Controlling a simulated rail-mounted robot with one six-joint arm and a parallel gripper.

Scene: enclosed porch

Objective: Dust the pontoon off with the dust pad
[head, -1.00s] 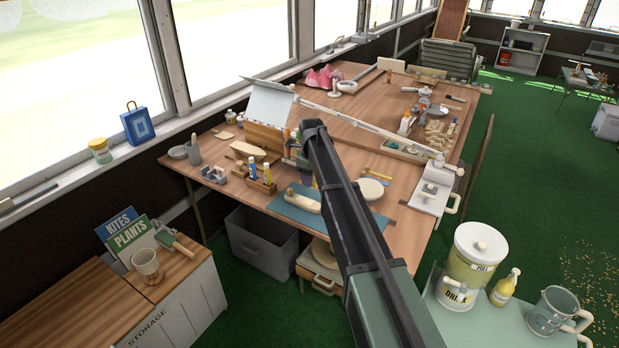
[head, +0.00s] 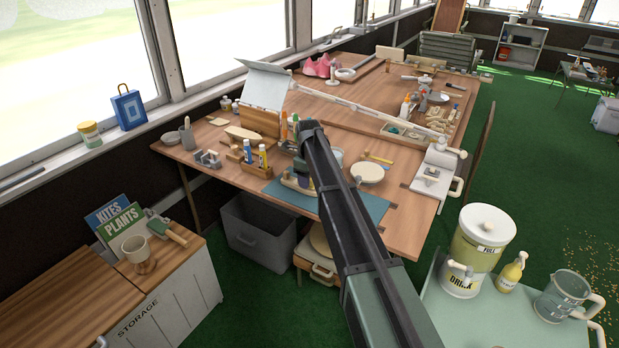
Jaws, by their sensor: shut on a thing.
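A small pale, elongated piece (head: 297,184) lies on the blue-green mat (head: 365,206) on the near part of the wooden workbench; it may be the pontoon, but it is small and partly covered by my arm. My arm reaches from the bottom right up over the mat, its dark upper end above the bench. My gripper is hidden behind this arm, so its fingers and what they hold do not show. I cannot pick out the dust pad.
A grey bin (head: 258,233) is below. A drink dispenser (head: 478,251) stands at right.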

